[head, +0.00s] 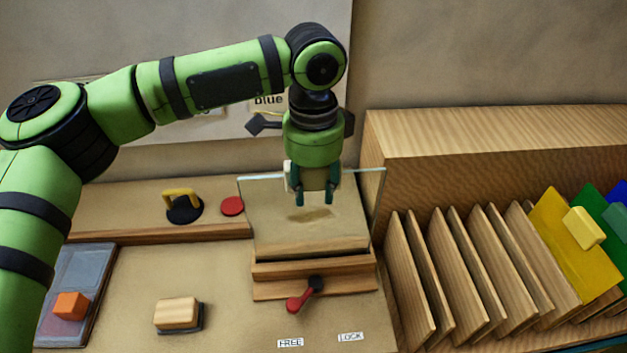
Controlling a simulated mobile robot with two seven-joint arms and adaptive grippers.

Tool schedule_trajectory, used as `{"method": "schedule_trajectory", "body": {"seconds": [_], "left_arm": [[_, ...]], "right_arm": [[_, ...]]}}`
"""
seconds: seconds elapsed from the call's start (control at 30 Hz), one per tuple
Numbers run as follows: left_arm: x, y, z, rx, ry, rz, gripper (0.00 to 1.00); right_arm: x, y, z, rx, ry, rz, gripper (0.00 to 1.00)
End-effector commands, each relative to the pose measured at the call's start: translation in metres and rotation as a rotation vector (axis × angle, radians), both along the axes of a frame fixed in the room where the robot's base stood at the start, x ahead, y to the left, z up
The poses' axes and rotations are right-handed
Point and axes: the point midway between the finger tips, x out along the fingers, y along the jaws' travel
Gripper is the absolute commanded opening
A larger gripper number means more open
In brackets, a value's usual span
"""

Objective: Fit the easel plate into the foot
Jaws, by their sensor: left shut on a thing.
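The easel plate is a clear, upright pane (355,205) with a pale greenish top edge. My left gripper (313,198) points down at the middle of its top edge and is shut on it. A pale piece shows beside the fingers. The foot (312,268) is a stepped wooden block directly below the pane. The pane's lower edge is hard to see, so I cannot tell whether it is seated in the foot or just above it. A red-and-black lever (303,296) at the foot's front points down-left, toward the FREE label (290,343). My right gripper is not in view.
A LOCK label (350,337) lies right of FREE. A wooden rack (440,300) with slats and coloured panes stands close on the right. A wooden-topped block (177,312), a grey tray (72,275) with an orange cube, a yellow-handled tool (183,206) and a red disc (232,206) lie left.

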Motion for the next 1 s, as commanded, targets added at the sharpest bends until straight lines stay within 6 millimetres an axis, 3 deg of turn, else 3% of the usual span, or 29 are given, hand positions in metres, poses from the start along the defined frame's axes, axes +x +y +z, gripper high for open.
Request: {"method": "schedule_trajectory", "body": {"seconds": [1.0], "left_arm": [[0.001, 0.0, -0.015, -0.004, -0.004, 0.0, 0.0]], "right_arm": [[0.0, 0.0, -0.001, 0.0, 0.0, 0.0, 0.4]]}}
